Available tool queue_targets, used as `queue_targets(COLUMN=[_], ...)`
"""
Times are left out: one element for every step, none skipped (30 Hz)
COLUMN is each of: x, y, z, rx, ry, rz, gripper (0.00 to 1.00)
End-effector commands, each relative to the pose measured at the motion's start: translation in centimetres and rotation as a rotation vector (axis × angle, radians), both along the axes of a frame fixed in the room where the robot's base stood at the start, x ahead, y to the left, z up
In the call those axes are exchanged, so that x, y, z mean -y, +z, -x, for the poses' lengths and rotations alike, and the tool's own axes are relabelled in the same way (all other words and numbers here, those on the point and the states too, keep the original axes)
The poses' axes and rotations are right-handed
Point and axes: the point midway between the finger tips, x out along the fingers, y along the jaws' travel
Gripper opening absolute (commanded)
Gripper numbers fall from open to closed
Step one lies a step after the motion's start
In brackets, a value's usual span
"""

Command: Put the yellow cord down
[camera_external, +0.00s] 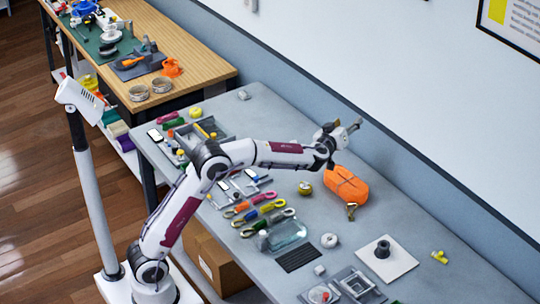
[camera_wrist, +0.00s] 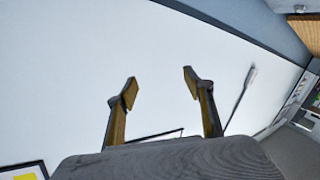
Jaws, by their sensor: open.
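The yellow cord (camera_external: 271,206) appears to lie on the grey table, in the middle of a row of short looped cords, between an orange-and-pink one (camera_external: 241,208) and a dark green one (camera_external: 268,222). It is small in the external view and its ends are hard to make out. My gripper (camera_external: 352,127) is raised well above the table, to the upper right of the cords and apart from them. In the wrist view its two fingers (camera_wrist: 158,88) are spread, with nothing between them. The wrist view faces the white wall, and no cord shows there.
An orange strap bundle (camera_external: 346,184) lies on the table below my gripper. A clear dish (camera_external: 286,232) and a black ribbed mat (camera_external: 297,257) are near the cords. A white plate (camera_external: 387,259) bears a dark round piece. The wall stands behind the table.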

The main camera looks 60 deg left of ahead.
Motion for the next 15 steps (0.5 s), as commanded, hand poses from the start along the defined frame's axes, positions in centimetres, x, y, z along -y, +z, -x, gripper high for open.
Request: queue_targets(x=[0.4,0.7,1.1,1.4,1.7,2.2,2.5,2.8,3.2,3.5,3.8,4.2,4.5,4.8,5.2], y=[1.3,1.8,2.6,3.1,3.6,4.2,4.5,5.0,5.5,5.8,6.1,6.4,6.7,6.9,7.1], z=[0.6,0.9,1.4,1.7,2.1,2.6,3.1,3.5,4.2,4.7,5.2,6.0,6.5,7.1,8.0], rx=[0.007,0.009,0.011,0.013,0.012,0.011,0.009,0.008,0.004,0.0,-0.004,-0.011,-0.017,-0.022,-0.03], ry=[-0.036,-0.059,-0.089,-0.112,-0.135,-0.165,-0.186,-0.208,-0.236,-0.257,-0.278,-0.305,-0.326,-0.345,-0.372], rz=[0.0,-0.001,-0.003,-0.002,-0.003,-0.005,-0.005,-0.008,-0.008,-0.01,-0.011,-0.012,-0.014,-0.016,-0.018], gripper=[0.52,0.52,0.52,0.52,0.52,0.52,0.52,0.52,0.52,0.52,0.52,0.52,0.52,0.52,0.52])
